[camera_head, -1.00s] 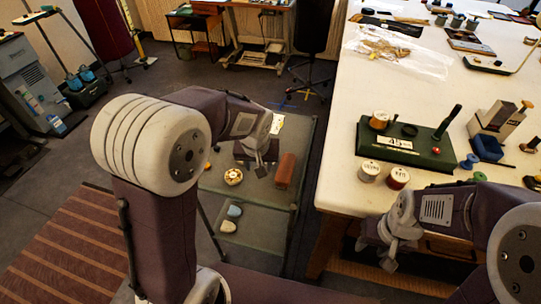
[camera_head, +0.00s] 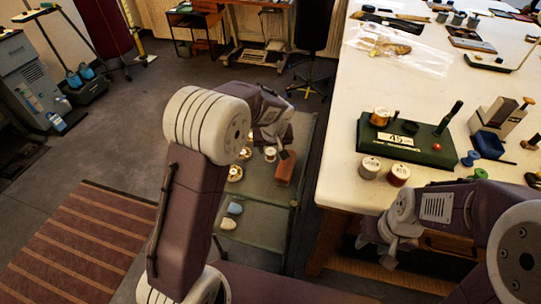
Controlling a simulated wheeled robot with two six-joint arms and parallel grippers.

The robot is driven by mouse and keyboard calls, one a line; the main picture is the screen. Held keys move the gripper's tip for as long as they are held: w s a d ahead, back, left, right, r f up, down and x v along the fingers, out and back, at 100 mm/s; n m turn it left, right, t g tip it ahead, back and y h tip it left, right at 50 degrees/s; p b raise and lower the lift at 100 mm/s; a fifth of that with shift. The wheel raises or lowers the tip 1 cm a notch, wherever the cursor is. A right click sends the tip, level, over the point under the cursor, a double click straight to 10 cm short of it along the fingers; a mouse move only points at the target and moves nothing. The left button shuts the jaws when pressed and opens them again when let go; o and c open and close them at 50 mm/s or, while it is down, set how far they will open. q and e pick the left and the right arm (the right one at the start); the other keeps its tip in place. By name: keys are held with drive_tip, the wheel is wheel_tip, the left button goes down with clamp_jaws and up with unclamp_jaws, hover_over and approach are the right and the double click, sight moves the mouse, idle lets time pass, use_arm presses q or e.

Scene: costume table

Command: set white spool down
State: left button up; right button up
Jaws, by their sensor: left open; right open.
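A small white spool (camera_head: 270,154) stands on the glass-topped low table (camera_head: 262,190), just below my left gripper (camera_head: 278,143). My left gripper is open, and its fingers sit close over the spool's right side. Whether a finger touches the spool I cannot tell. My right gripper (camera_head: 388,248) is open and empty, low beside the front edge of the white table (camera_head: 340,190).
A reddish-brown block (camera_head: 286,168) lies right of the spool. Round gold-and-white items (camera_head: 235,173) lie to its left. A pale blue item (camera_head: 235,208) rests on the nearer glass. Two labelled spools (camera_head: 369,167) (camera_head: 398,174) stand by the green board (camera_head: 410,140).

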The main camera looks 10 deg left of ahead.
use_arm(q)
drive_tip(key=shift+x, duration=0.95)
drive_tip(key=shift+r, duration=0.1)
clamp_jaws()
wheel_tip(320, 180, up, 4)
drive_tip(key=shift+r+p, duration=0.15)
drive_tip(key=shift+p, duration=0.25)
drive_tip(key=s+d+r, duration=0.2)
drive_tip(key=s+r, duration=0.4)
drive_tip(key=s, duration=0.5)
drive_tip(key=shift+s+r+b, duration=0.25)
drive_tip(key=shift+r+b, duration=0.05)
drive_tip(key=shift+r, duration=0.05)
